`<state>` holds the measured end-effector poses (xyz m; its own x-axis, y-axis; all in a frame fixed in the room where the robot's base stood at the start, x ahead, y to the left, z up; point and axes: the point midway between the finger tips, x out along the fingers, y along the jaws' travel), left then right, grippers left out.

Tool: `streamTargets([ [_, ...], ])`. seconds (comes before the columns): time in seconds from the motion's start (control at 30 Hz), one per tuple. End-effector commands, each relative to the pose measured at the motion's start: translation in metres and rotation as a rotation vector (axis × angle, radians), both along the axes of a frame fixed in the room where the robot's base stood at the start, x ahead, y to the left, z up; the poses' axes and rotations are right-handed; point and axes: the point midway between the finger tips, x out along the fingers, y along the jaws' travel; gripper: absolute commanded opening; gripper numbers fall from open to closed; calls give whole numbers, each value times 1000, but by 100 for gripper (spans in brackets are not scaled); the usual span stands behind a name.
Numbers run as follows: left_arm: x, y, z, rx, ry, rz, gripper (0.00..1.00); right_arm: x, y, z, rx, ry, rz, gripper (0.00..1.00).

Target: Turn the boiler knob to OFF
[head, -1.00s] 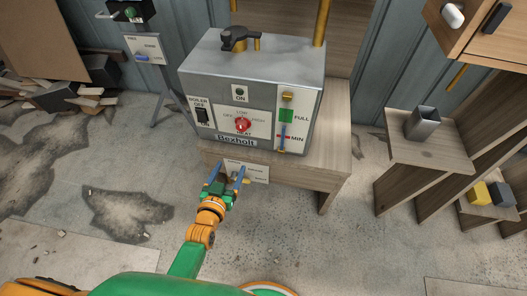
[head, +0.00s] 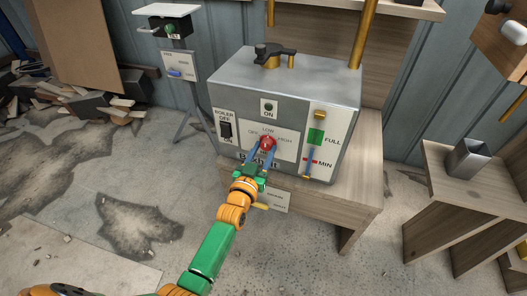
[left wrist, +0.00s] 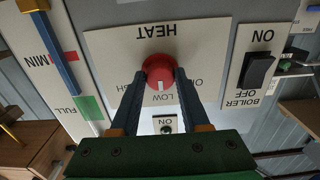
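The red heat knob (head: 267,143) is on the front of the grey boiler (head: 285,85). It also shows in the left wrist view (left wrist: 159,70), which is upside down, with its white mark toward LOW. The labels OFF, LOW and HIGH surround it. My left gripper (head: 266,154) is at the knob, its two blue fingers (left wrist: 159,84) on either side of it. The finger gap is about as wide as the knob; I cannot tell whether they press on it. The black boiler rocker switch (head: 225,130) is left of the knob. My right gripper is not in view.
A level gauge with a green FULL mark (head: 316,136) and a red MIN mark (head: 311,161) is right of the knob. A wooden stand (head: 355,190) holds the boiler. A metal cup (head: 467,158) sits on a shelf at right. The floor in front is open.

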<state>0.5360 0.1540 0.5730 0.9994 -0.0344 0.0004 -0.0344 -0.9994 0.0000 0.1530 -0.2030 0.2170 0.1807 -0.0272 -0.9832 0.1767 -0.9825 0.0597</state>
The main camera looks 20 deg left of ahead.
Motion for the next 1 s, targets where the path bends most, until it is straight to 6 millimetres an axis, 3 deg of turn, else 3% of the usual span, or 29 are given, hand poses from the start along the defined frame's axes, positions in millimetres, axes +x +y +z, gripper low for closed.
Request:
streamTargets([
  [0.03, 0, 0, 0, 0, 0, 1, 27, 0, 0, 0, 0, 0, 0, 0],
  [0.13, 0, 0, 0, 0, 0, 1, 0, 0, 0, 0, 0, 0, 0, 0],
  [0.57, 0, 0, 0, -92, 4, 0, 0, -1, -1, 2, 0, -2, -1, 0],
  [1.0, 0, 0, 0, -476, 18, 1, 0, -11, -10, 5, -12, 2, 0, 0],
])
